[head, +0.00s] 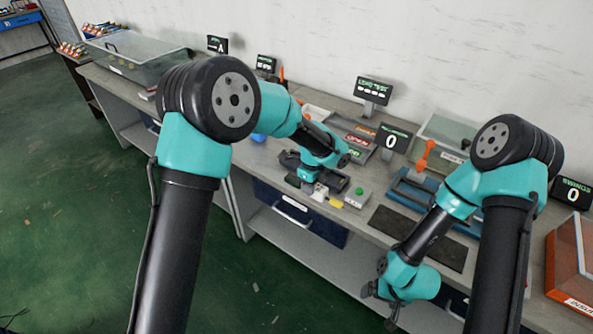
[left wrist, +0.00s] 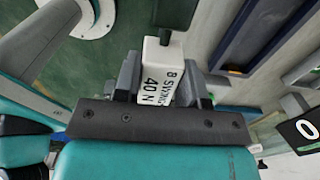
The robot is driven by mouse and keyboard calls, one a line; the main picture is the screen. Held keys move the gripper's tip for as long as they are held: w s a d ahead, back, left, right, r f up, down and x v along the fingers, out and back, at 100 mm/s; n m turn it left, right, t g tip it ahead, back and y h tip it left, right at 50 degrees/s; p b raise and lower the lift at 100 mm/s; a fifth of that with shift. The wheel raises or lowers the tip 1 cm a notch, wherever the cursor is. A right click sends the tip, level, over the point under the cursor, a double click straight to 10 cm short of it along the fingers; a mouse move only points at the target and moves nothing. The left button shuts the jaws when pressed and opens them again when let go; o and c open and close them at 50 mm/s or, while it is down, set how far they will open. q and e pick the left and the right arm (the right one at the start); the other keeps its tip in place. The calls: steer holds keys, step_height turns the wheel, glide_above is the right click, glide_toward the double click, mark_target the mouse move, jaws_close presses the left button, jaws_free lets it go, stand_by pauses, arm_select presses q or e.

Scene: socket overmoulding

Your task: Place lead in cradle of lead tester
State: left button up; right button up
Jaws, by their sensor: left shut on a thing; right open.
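My left gripper (head: 312,178) is over a dark fixture (head: 337,181) on the bench, which looks like the lead tester; the arm hides much of it. In the left wrist view, my left gripper (left wrist: 160,88) has its fingers on either side of a white block (left wrist: 157,62) printed with "40 N" and is shut on it. A short dark stub sticks out of the block's far end. I cannot tell whether this block is part of the lead; no cord is clear. My right gripper (head: 383,303) is open and empty, low in front of the bench.
A "LEAD TEST" display (head: 373,91) and a counter reading 0 (head: 391,139) stand behind. A dark mat (head: 418,238) and a blue frame (head: 408,192) lie to the right.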

arm_select(q)
steer(key=shift+w+d, duration=0.1)
steer(key=w, duration=0.5)
steer(key=w+f, duration=0.1)
steer(key=w, duration=0.9)
steer(key=shift+w+f, duration=0.15)
steer(key=shift+f, duration=0.05)
steer(key=shift+w, duration=0.2)
steer(key=shift+f, duration=1.8)
steer(key=shift+f, duration=0.1)
steer(key=o, duration=0.9)
steer(key=shift+o, duration=0.2)
